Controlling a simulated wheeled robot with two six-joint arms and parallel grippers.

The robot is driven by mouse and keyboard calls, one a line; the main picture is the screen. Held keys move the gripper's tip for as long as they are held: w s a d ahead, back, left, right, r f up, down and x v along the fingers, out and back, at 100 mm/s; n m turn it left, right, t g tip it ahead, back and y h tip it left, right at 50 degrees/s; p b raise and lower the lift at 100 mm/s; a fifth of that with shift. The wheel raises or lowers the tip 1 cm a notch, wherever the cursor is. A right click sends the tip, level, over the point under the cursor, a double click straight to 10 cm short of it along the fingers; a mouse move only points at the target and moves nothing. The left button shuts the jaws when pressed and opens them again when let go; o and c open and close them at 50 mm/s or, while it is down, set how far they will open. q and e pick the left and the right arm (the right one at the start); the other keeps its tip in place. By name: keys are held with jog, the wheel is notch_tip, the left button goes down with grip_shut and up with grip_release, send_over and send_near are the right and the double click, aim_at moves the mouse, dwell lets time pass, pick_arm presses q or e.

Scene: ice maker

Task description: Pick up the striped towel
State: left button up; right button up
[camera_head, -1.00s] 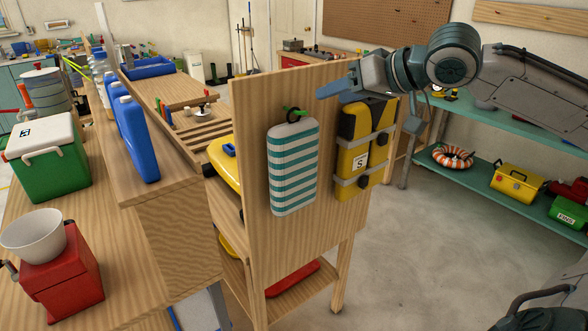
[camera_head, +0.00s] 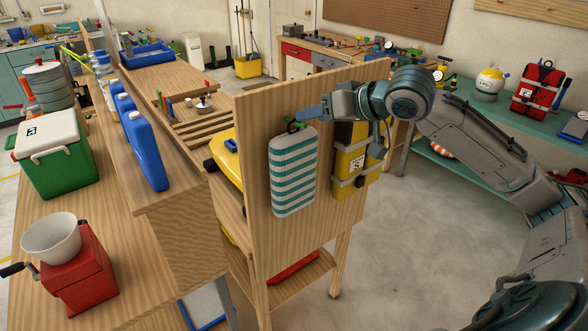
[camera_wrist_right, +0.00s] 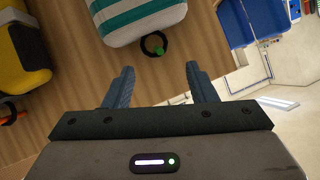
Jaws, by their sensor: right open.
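The striped towel (camera_head: 293,174), teal and white, hangs flat against the outer face of a wooden panel, with a dark ring and a green peg at its top. In the right wrist view the towel (camera_wrist_right: 135,18) hangs at the top edge, its ring (camera_wrist_right: 155,45) just ahead of the fingers. My right gripper (camera_head: 309,115) is beside the towel's top, close to the ring. In the wrist view its fingers (camera_wrist_right: 158,85) are spread apart with nothing between them. My left gripper is not in view.
The wooden panel (camera_head: 250,130) stands behind the towel. A yellow and black pack (camera_head: 352,165) hangs to the towel's right, partly behind my arm. A green cooler (camera_head: 52,155) and a red grinder (camera_head: 77,270) stand at left. Open floor (camera_head: 410,260) lies to the right.

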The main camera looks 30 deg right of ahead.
jog(key=shift+w+a+f, duration=0.1)
jog(key=shift+w+a, duration=0.05)
jog(key=shift+w, duration=0.05)
jog(key=shift+w+a+f+p, duration=0.3)
jog(key=shift+w+p, duration=0.3)
jog(key=shift+p, duration=0.25)
jog(key=shift+f+p+x, duration=0.25)
jog(key=shift+p+x, duration=0.55)
jog(key=shift+x, duration=1.05)
jog(key=shift+s+d, duration=0.1)
jog(key=shift+d, duration=0.1)
grip_shut()
